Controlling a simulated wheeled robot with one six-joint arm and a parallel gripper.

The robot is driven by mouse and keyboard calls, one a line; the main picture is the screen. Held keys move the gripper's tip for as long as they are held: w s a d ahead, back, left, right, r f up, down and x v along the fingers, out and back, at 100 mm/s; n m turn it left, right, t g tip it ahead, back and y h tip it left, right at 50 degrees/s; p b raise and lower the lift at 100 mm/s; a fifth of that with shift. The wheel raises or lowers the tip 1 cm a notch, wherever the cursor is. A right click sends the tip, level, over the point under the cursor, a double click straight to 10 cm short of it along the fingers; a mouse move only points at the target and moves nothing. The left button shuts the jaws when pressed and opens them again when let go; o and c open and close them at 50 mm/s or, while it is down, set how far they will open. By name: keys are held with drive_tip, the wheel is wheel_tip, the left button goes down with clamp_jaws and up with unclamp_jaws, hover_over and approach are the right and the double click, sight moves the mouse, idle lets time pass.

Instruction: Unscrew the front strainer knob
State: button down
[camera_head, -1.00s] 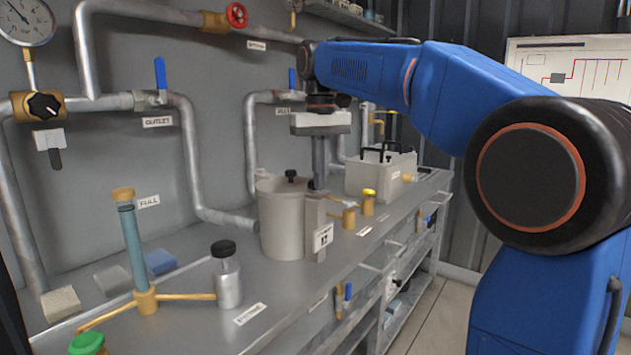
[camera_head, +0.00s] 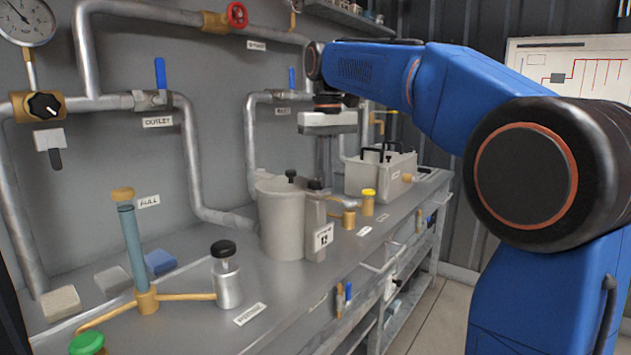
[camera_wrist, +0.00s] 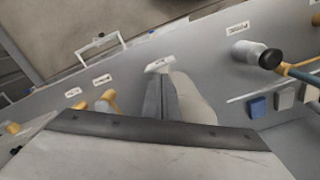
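The grey strainer housing (camera_head: 282,225) stands on the bench with a tag on its front. Two black knobs show on its top: a rear knob (camera_head: 291,175) and a front knob (camera_head: 314,184). My gripper (camera_head: 324,184) points straight down at the front knob, its fingers just right of and behind it in the head view. I cannot tell whether they touch it. In the wrist view the fingers (camera_wrist: 163,98) lie close together in front of the pale housing (camera_wrist: 196,102), and no knob shows there. Their opening is unclear.
A capped bottle (camera_head: 226,275) and a brass-based gauge tube (camera_head: 132,245) stand to the left. A yellow-capped brass fitting (camera_head: 368,202) and a grey box with black handles (camera_head: 380,178) are to the right. Pipes run along the wall behind.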

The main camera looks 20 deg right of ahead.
drive_tip(key=shift+s+d, duration=0.1)
drive_tip(key=shift+s, duration=0.05)
wheel_tip(320, 180, up, 6)
drive_tip(key=shift+s, duration=0.2)
idle(0.9)
drive_tip(key=a+f, duration=0.3)
drive_tip(key=f, duration=0.3)
drive_tip(key=shift+w, duration=0.15)
idle(0.6)
drive_tip(key=shift+d, duration=0.75)
idle(0.8)
